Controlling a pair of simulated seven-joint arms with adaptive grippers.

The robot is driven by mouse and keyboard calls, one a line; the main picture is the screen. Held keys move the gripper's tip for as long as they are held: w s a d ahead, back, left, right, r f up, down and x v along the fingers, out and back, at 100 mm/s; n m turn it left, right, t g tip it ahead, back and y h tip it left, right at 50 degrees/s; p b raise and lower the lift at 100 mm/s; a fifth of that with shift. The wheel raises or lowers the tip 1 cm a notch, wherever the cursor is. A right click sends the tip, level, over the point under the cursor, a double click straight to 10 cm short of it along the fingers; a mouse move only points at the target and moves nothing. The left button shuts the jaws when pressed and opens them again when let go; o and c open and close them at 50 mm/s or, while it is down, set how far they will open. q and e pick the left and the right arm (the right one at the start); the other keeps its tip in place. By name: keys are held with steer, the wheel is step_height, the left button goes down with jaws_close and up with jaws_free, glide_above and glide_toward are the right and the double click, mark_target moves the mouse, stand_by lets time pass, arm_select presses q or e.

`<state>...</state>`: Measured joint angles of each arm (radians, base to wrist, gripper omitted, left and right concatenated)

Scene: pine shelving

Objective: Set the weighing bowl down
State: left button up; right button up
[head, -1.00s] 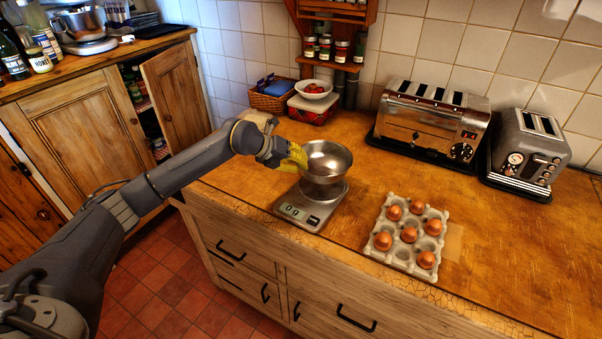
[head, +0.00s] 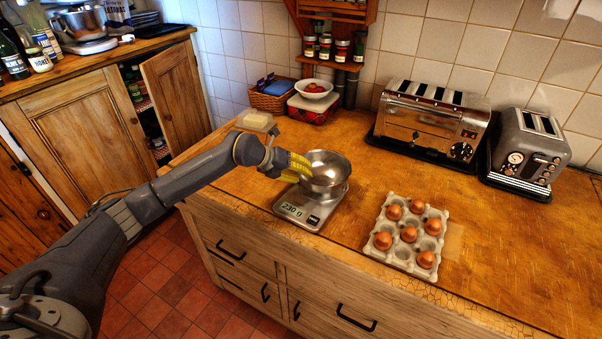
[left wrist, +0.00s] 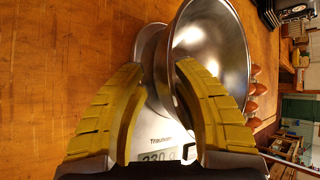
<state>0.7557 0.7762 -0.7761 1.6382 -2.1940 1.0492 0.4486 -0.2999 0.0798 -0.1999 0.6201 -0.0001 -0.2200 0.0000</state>
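The shiny metal weighing bowl (head: 327,172) sits on the silver kitchen scale (head: 316,217), whose display reads 230 g. In the left wrist view, the bowl (left wrist: 222,45) fills the upper middle, with the scale (left wrist: 150,128) behind the fingers. My left gripper (head: 301,168) is at the bowl's left side. The right finger covers part of the bowl's inside. My right gripper is in neither view.
A grey egg carton (head: 378,241) with several brown eggs lies right of the scale. Two toasters (head: 430,118) stand at the back right. A butter dish (head: 257,121), a basket (head: 270,98) and a white bowl (head: 314,94) are behind. The wooden counter (head: 375,175) between scale and toasters is clear.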

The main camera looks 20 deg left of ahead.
arm_select(q)
steer(key=shift+s+a+r, duration=0.1)
steer(key=shift+a+r, duration=0.1)
steer(key=shift+r, duration=0.15)
steer(key=v, duration=1.1)
steer(key=shift+s+a+r, duration=0.1)
steer(key=shift+r, duration=0.05)
steer(key=shift+c, duration=0.4)
stand_by(1.5)
